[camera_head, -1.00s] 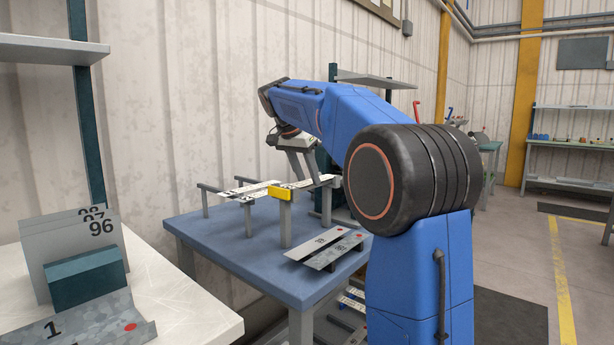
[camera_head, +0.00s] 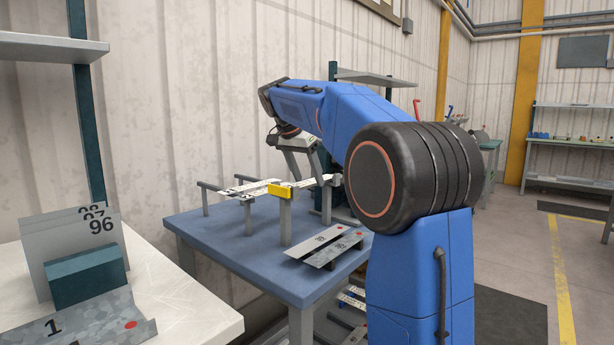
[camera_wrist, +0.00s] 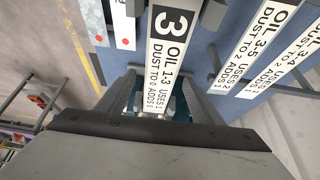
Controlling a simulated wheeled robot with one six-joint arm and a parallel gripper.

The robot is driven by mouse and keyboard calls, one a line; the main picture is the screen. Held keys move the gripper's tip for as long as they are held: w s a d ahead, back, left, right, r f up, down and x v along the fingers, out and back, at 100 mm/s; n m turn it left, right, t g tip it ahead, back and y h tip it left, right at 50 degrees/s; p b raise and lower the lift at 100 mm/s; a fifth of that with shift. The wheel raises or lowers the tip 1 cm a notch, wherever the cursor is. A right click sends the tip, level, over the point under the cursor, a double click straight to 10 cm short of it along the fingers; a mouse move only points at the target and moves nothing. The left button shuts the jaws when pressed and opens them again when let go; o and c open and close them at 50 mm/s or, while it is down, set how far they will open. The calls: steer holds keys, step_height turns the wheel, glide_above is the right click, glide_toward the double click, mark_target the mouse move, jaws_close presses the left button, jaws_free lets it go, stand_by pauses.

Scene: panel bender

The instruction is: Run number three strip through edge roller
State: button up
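A white strip with a black "3" head (camera_wrist: 164,60) and printed oil, dust and uses text lies between the two fingers of my gripper (camera_wrist: 158,85) in the wrist view. The fingers stand apart on either side of it; small gaps show near its lower end, and contact at the tips is unclear. In the head view my gripper (camera_head: 303,166) points down over the rails on the blue table. A yellow block (camera_head: 281,192) sits on a post there. I cannot tell which part is the edge roller.
Two more labelled strips (camera_wrist: 262,45) lie to the right in the wrist view. On the blue table (camera_head: 215,240), two grey plates with red dots (camera_head: 325,245) lie at the front right. A pale bench (camera_head: 185,305) with numbered plates stands at front left.

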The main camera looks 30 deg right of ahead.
steer(key=v, duration=1.7)
steer(key=shift+r, duration=0.2)
steer(key=shift+a, duration=0.1)
steer(key=s+a+f+n+t+y, duration=0.1)
steer(key=s+a+f+n, duration=0.2)
steer(key=s+f, duration=0.9)
steer(key=s+a+f+n+t+y, duration=0.1)
steer(key=s+f+n, duration=0.5)
steer(key=s+f, duration=0.6)
steer(key=s+a+f+n+t+y, duration=0.1)
steer(key=s+a+f+n+y, duration=0.2)
steer(key=s+f, duration=0.9)
step_height(320, 180, down, 8)
steer(key=a+n, duration=0.2)
steer(key=a, duration=0.1)
steer(key=shift+s, duration=0.35)
